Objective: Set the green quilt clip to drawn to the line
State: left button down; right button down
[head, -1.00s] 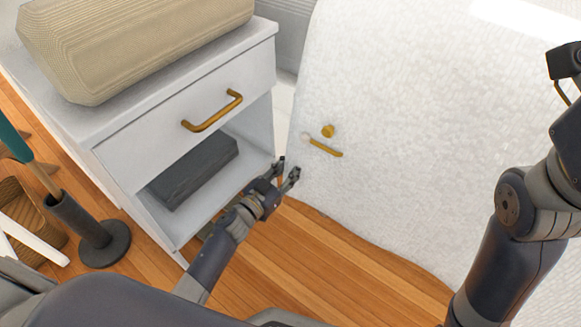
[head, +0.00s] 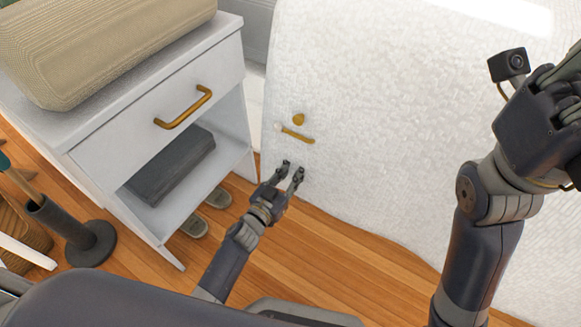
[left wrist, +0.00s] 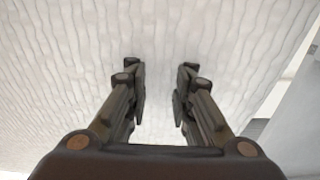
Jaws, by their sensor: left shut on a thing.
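No green clip shows. A small gold knob (head: 298,120) and a thin gold bar with a pale tip (head: 297,135) sit on the white quilt (head: 390,130), near its left edge. My left gripper (head: 291,172) is just below the gold bar, apart from it, at the quilt's lower part. In the left wrist view my left gripper (left wrist: 159,95) has a narrow gap between its fingers, and only white quilt shows there. It is shut on what appears to be quilt cloth; the contact itself is not clear. My right arm enters at right, its fingertips out of frame.
A white nightstand (head: 105,145) with a gold handle (head: 184,107) stands left, with a beige bolster (head: 100,45) on top and a dark box (head: 170,168) on its shelf. Slippers (head: 195,227) lie beneath. Wooden floor (head: 320,250) is clear before the quilt.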

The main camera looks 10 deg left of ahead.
pick_arm(q)
jog(key=c, duration=1.4)
grip_release()
jog(key=shift+s+d, duration=0.15)
jog(key=shift+d, duration=0.15)
jog(key=shift+a, duration=0.15)
